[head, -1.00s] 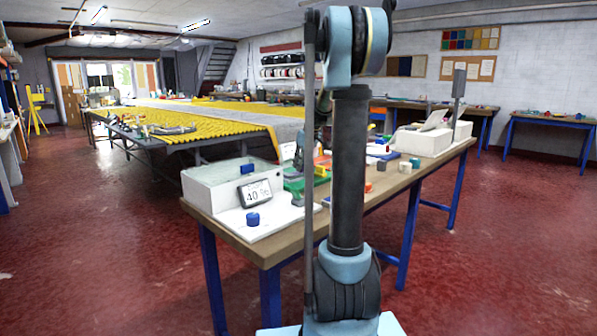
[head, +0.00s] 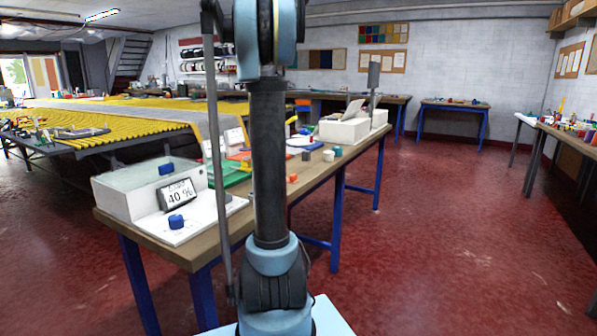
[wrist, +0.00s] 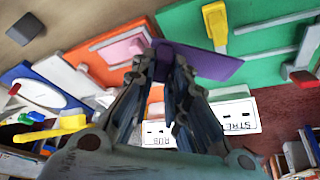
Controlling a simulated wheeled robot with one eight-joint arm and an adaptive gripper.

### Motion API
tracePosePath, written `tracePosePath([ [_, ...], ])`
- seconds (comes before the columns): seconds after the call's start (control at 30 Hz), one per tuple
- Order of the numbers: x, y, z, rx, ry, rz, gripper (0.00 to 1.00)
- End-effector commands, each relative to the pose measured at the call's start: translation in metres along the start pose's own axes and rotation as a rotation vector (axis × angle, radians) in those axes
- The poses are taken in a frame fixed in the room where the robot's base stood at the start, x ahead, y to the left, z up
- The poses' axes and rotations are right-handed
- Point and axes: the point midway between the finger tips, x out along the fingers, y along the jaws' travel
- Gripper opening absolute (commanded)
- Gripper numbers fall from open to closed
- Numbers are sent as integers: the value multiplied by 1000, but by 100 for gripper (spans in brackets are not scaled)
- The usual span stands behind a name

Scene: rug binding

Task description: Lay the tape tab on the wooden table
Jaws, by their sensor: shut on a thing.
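A flat purple strip (wrist: 205,62), which looks like the tape tab, is held between the fingertips of my gripper (wrist: 165,55) in the wrist view. My gripper is shut on it, and its long end sticks out to the right, above the boards. The wooden table (head: 313,170) runs from the front left to the back right in the head view. Its bare brown top (wrist: 60,18) shows at the upper left of the wrist view. In the head view my arm hides the gripper and strip.
A green board (wrist: 265,85), an orange board (wrist: 98,48) and a blue board (wrist: 20,72) crowd the table.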

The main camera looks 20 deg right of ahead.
Motion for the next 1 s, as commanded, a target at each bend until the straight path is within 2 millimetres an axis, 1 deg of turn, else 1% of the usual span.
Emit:
tracePosePath([
  [0.03,0,24,3,81,0,34,0],
  [0.07,0,36,5,130,-1,55,0],
  [0.1,0,53,8,195,-1,82,0],
  [0.3,-6,132,27,511,-1,213,0],
  [0.4,-10,165,38,645,-1,267,0],
  [0.5,-13,189,47,747,0,309,0],
  [0.6,-15,205,52,813,0,335,0],
  [0.67,-16,210,55,837,0,345,0],
  [0.73,-12,214,59,852,-1,352,0],
  [1.0,27,214,74,855,-1,353,0],
])
